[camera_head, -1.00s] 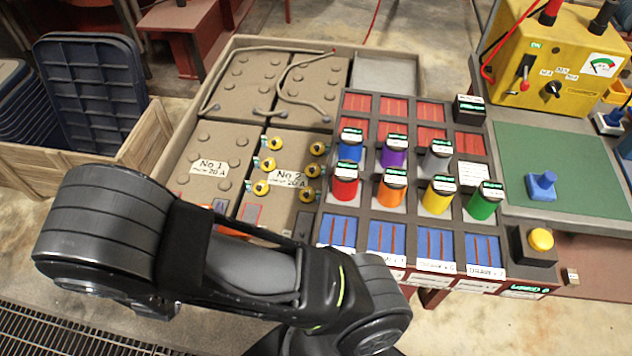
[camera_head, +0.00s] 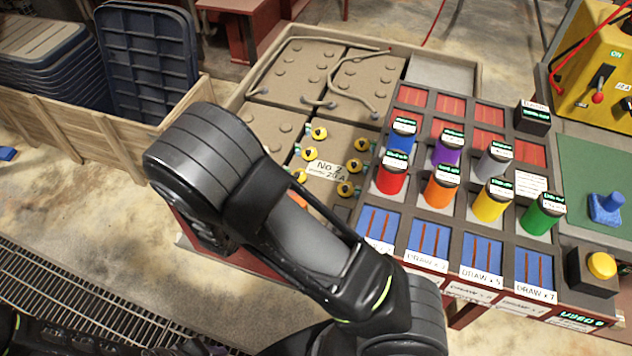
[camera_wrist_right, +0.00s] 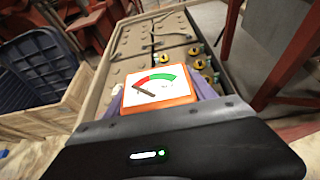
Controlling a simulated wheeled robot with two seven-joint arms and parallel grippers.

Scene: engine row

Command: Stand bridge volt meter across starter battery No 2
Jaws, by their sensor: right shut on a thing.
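Starter battery No 2 (camera_head: 345,138) stands in the wooden tray, with a white "No 2" label and several yellow caps on its top. Its near part is hidden behind my right arm in the head view. My right gripper (camera_wrist_right: 160,92) is shut on the volt meter (camera_wrist_right: 158,88), an orange box with a white dial, a red and green arc and a dark needle. In the right wrist view the meter is in front of the battery tops; its underside is hidden, and contact with the battery cannot be told. My left gripper is not in view.
The battery tray (camera_head: 240,93) holds several batteries, with loose cables lying over the far ones. A rack (camera_head: 451,203) of coloured cylinders stands close on the right. A wooden crate (camera_head: 95,120) with blue-grey panels is at the left. A yellow tester (camera_head: 600,60) is at the far right.

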